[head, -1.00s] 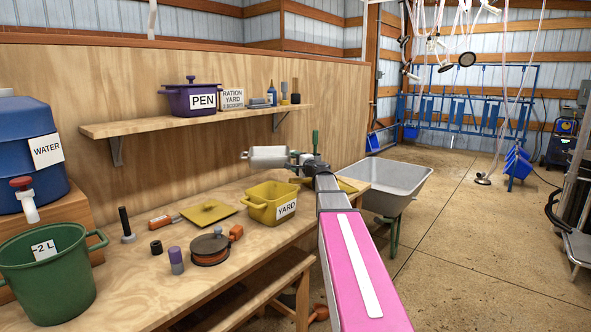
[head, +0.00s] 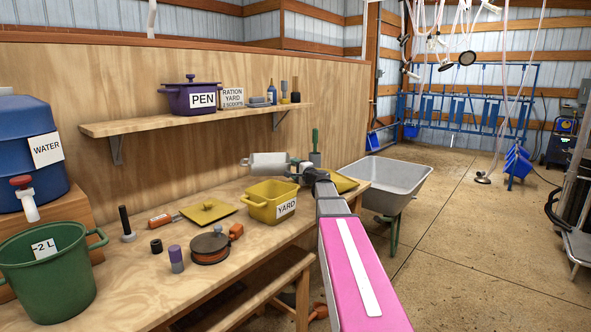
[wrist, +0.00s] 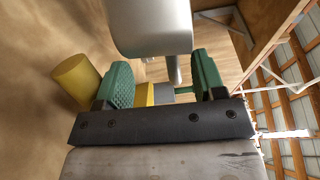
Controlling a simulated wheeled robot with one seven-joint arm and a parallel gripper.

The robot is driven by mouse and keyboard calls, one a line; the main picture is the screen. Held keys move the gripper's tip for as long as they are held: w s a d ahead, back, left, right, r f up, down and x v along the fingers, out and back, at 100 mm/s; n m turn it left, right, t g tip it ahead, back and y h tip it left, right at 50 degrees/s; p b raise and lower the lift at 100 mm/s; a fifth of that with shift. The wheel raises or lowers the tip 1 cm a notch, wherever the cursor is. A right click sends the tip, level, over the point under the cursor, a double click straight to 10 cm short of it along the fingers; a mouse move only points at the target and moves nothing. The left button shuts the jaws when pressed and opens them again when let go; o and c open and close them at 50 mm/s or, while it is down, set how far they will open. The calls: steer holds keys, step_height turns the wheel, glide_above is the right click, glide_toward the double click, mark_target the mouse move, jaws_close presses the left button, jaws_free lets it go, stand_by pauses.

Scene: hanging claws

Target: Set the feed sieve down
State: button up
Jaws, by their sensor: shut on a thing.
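A silver-grey, rounded cylindrical thing, which I take to be the feed sieve (head: 266,163), is held on its side at the far end of the bench, behind the yellow YARD tub. My gripper (head: 300,170) is shut on it at its right end. In the wrist view the sieve's grey body (wrist: 150,28) sits beyond the green fingers of my gripper (wrist: 165,85), with a thin grey stem below it. The exact grip spot is partly hidden. It appears above the bench top (head: 140,285); I cannot tell the exact gap.
The yellow YARD tub (head: 264,208) stands close in front. A yellow lid (head: 208,211), a cable reel (head: 210,249) and small tools lie left. A green-handled tool (head: 315,148) stands behind my gripper. A grey wheelbarrow (head: 400,178) stands right. A shelf (head: 170,125) is above.

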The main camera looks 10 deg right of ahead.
steer(key=o, duration=1.3)
steer(key=shift+c, duration=0.2)
steer(key=shift+r, duration=0.1)
steer(key=shift+r, duration=0.5)
steer(key=v, duration=1.2)
